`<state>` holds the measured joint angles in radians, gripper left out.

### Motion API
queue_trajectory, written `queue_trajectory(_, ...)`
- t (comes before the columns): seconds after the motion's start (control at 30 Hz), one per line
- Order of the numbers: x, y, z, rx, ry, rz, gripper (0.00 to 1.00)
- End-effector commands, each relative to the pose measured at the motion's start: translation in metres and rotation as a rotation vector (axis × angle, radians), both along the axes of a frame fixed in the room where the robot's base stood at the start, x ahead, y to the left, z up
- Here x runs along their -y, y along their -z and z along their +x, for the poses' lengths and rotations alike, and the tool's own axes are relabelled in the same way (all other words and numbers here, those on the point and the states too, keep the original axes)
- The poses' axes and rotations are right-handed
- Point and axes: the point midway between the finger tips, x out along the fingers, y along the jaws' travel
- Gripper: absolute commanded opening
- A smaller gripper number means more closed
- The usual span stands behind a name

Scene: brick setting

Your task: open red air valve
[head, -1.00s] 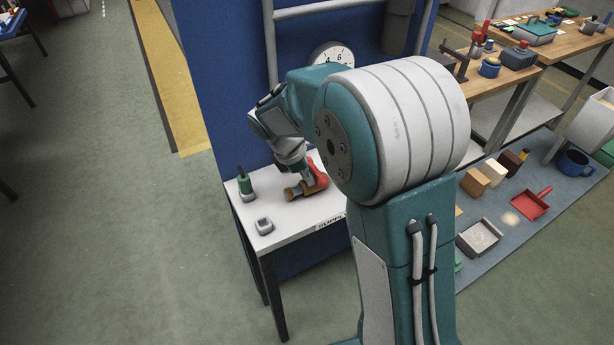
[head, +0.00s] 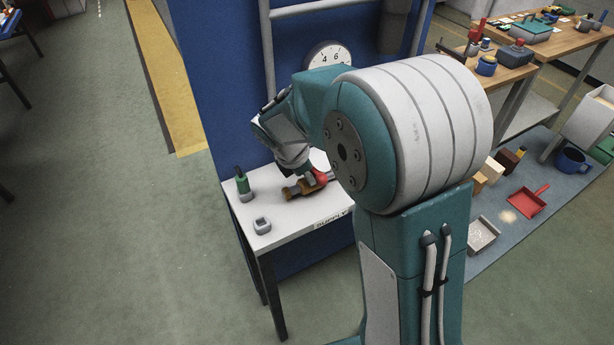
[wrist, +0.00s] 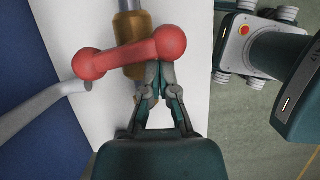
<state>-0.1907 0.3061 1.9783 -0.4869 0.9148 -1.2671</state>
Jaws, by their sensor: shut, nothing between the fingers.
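The red air valve handle (wrist: 131,55) lies across a brass valve body (wrist: 137,72) in the wrist view, with a round knob at each end. Its bar runs crosswise to the brass body. In the head view the red handle (head: 319,177) and the brass body (head: 299,188) sit on the white table and are partly hidden by my arm. My gripper (wrist: 153,68) is shut and empty. Its fingertips are over the brass body, close beside the handle's right-hand knob. I cannot tell whether they touch it.
A blue panel (head: 222,90) with a gauge (head: 329,57) stands behind. A grey pipe (wrist: 40,111) runs left of the valve. Floor at left is clear.

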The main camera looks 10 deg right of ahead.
Motion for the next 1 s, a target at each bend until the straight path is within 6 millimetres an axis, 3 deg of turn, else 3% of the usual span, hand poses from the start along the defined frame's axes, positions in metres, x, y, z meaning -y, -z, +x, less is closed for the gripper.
queue_trajectory(1.0, 0.017, 0.0, -0.003, 0.001, -0.493, 0.0, 0.0)
